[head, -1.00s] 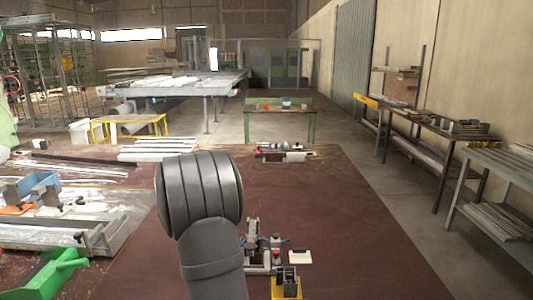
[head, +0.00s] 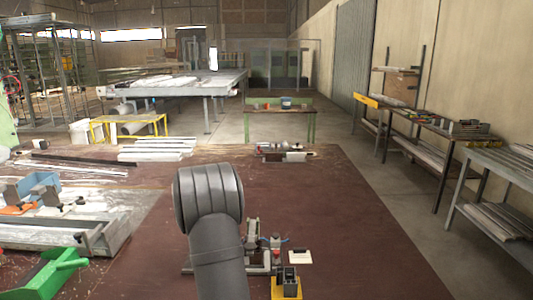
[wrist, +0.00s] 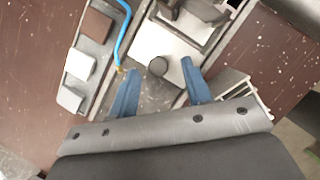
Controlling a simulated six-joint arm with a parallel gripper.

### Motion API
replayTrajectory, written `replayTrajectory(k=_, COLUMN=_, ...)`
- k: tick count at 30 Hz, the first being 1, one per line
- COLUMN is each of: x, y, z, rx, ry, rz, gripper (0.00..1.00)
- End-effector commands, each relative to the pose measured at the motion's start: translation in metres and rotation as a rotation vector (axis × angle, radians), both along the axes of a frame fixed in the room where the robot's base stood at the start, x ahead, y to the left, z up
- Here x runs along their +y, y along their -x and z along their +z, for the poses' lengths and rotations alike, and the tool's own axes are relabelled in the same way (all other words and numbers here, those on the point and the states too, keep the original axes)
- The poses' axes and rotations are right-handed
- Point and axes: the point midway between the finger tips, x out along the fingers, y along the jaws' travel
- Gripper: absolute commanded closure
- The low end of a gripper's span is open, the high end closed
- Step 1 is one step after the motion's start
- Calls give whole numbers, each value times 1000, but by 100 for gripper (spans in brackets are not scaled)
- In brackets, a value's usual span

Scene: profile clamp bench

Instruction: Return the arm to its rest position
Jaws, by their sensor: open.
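My gripper (wrist: 158,92) shows in the wrist view with its two blue fingers apart and nothing between them. Below and beyond the fingers is the clamp fixture, with a white plate (wrist: 150,45), a dark round knob (wrist: 158,66) and a blue hose (wrist: 122,30). In the head view my arm stands in front of the bench and hides the gripper. The clamp fixture (head: 253,232) shows just right of my arm, partly covered by it.
A metal channel (head: 70,235) and a green clamp (head: 50,272) lie left. The brown bench top (head: 355,225) is clear at right.

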Motion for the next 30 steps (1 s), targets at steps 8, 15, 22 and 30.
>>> replayTrajectory(k=8, x=42, y=-3, z=-12, rx=-3, ry=-1, rz=4, gripper=55)
replayTrajectory(k=15, x=55, y=9, z=34, rx=-5, ry=-2, rz=2, gripper=55)
replayTrajectory(k=22, x=67, y=22, z=77, rx=-5, ry=-2, rz=1, gripper=55)
replayTrajectory(k=30, x=82, y=36, z=127, rx=-4, ry=-2, rz=1, gripper=55)
